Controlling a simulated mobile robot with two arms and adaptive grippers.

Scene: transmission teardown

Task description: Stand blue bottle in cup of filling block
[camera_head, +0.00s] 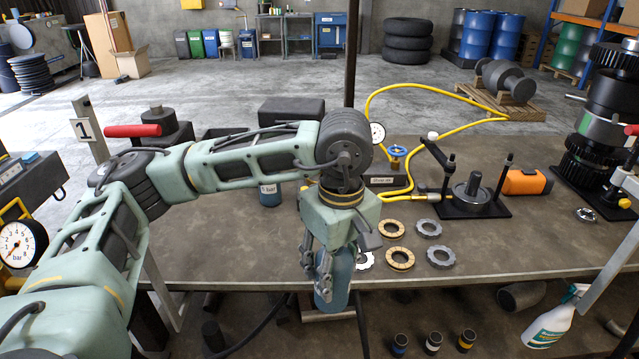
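A blue bottle (340,287) is upright at my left gripper (325,275), partly hidden behind its fingers. The fingers appear closed around it. In the picture the bottle overlaps the table's front edge, and its height over the surface is unclear. A dark block (401,183) with a blue handwheel and a label plate stands farther back on the table, just right of my arm; it looks like the filling block. My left arm stands near its left side, and I cannot make out its cup. My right gripper is not in view.
Several tan and grey rings (400,258) lie right of my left gripper. A gauge (377,133) and yellow hose (412,87) rise by the block. The table's front right is clear.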

